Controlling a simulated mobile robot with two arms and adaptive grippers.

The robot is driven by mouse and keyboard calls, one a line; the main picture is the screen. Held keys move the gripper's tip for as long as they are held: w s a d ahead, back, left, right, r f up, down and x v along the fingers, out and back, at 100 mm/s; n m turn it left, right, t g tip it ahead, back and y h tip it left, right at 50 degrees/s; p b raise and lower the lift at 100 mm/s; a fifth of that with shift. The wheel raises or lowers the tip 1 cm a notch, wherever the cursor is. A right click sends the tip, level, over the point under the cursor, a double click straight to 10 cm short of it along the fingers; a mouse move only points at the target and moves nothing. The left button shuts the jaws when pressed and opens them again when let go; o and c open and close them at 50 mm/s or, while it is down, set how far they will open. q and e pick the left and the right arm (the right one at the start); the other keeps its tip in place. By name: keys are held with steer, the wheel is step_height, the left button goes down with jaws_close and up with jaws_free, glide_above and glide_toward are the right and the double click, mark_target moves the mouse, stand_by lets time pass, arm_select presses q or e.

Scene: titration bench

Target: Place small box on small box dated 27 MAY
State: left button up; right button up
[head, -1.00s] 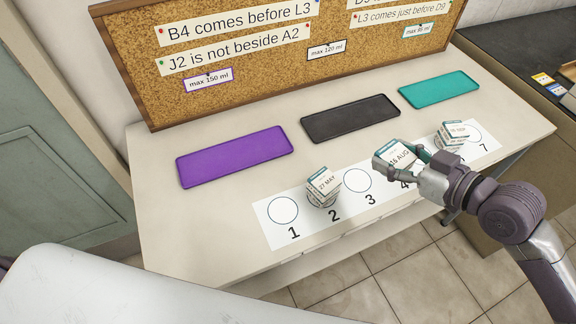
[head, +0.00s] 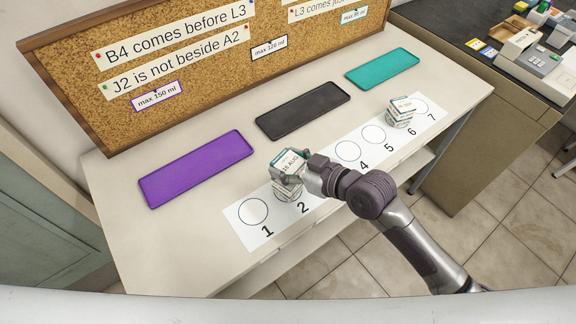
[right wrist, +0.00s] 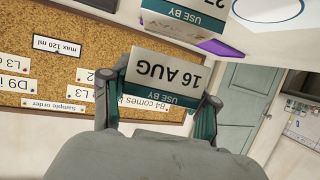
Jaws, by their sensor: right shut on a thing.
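My right gripper (head: 296,170) is shut on a small white box dated 16 AUG (head: 289,160), which also shows in the right wrist view (right wrist: 165,75) between the fingers. The held box is over spot 2 of the numbered strip. Under it, the small box dated 27 MAY (head: 290,189) stands at spot 2, mostly hidden by the held box and gripper. In the right wrist view, part of that lower box (right wrist: 190,14) shows at the top edge, its date cut off. I cannot tell whether the two boxes touch. My left gripper is not in view.
Another small box or stack (head: 400,111) stands at spot 6 of the white strip (head: 236,226). Purple (head: 197,168), black (head: 303,108) and teal (head: 382,68) trays lie empty behind the strip. A corkboard (head: 185,60) stands at the back. Spot 1 is free.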

steer(key=shift+f, duration=1.15)
steer(key=o, duration=1.2)
steer(key=shift+c, duration=0.2)
steer(key=shift+r, duration=0.25)
steer(key=b+v, duration=0.1)
steer(key=v, duration=1.1)
steer(key=shift+f, duration=0.15)
